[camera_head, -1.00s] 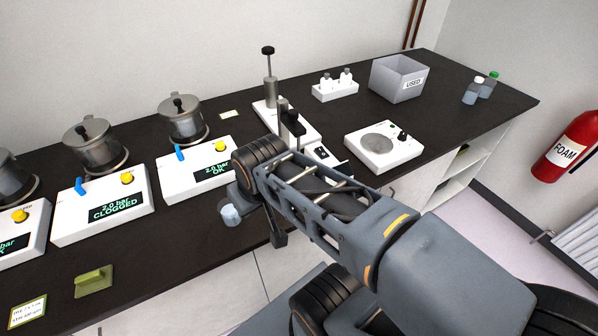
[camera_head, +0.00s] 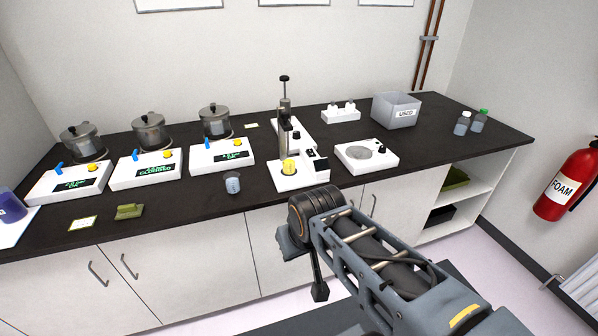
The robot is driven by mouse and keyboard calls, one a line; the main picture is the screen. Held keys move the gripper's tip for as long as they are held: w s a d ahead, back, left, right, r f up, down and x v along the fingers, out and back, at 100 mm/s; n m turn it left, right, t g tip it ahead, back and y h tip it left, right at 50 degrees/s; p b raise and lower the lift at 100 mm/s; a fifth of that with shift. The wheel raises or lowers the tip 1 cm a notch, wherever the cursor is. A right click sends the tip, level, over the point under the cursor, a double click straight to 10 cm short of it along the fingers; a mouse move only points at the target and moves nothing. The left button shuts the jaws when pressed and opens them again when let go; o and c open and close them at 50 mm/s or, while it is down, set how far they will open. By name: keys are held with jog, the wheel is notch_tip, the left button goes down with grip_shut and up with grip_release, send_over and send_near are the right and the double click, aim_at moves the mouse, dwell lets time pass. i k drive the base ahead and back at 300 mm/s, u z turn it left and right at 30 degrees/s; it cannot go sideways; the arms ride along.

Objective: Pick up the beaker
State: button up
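A small clear beaker (camera_head: 232,183) with bluish contents stands upright on the black counter, in front of the right-hand white pressure unit. My gripper (camera_head: 308,272) is in front of the counter, to the right of the beaker and below it in the picture, clear of it. One dark finger points down; the rest of the gripper is hidden behind my wrist, so its opening does not show.
Three white units (camera_head: 223,157) with metal pots stand on the counter (camera_head: 200,195). A press-like device (camera_head: 298,178) with a yellow piece is right of the beaker. A white dish unit (camera_head: 365,157) and a USED bin (camera_head: 396,110) are further right. A green block (camera_head: 129,211) lies left.

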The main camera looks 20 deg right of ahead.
aim_at(289, 159)
jog(key=z, duration=0.65)
jog(key=i, duration=1.4)
jog(key=u, duration=0.4)
jog(key=k, duration=0.5)
jog(key=u, duration=3.4)
jog(key=k, duration=0.55)
jog(key=z, duration=1.4)
